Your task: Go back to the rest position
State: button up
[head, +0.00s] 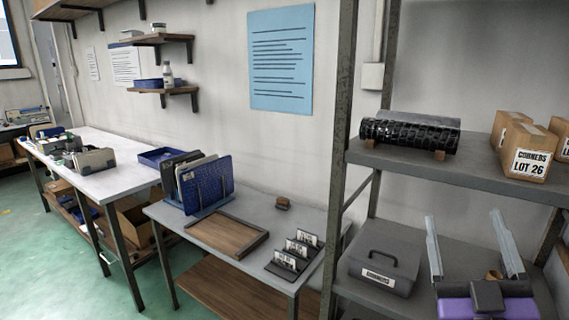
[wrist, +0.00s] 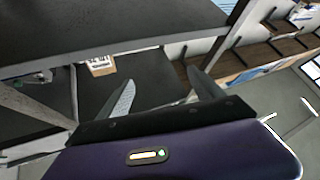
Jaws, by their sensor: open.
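My gripper (head: 463,216) is at the lower right of the head view, in front of the grey shelf unit. Its two grey fingers stand wide apart and point away from me, with nothing between the tips. In the wrist view my gripper (wrist: 160,79) also shows open and empty, with its purple body below. A dark shelf board (wrist: 110,30) spans the upper left there. I cannot tell the exact gap between the fingers and the shelf.
The shelf unit (head: 344,120) holds a black roll (head: 410,133), cartons (head: 528,152) and a grey lidded box (head: 381,258). A small brown thing (head: 494,275) shows behind my gripper. Left, a table holds a wooden tray (head: 258,243), a rack of panels (head: 205,182) and labelled card holders (head: 291,255).

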jog(key=s+a+f+g+y, duration=0.1)
jog(key=s+a+f+g, duration=0.1)
jog(key=s+f, duration=0.6)
jog(key=s+a+f+m+g+y+p, duration=0.1)
jog(key=s+a+f+g, duration=0.2)
jog(key=s+f, duration=0.5)
jog(key=s+a+f+m+g+y+p, duration=0.1)
jog(key=s+f+g, duration=0.3)
jog(key=s+f, duration=0.5)
jog(key=s+a+y, duration=0.1)
jog(key=s, duration=1)
jog(key=shift+s+a, duration=0.3)
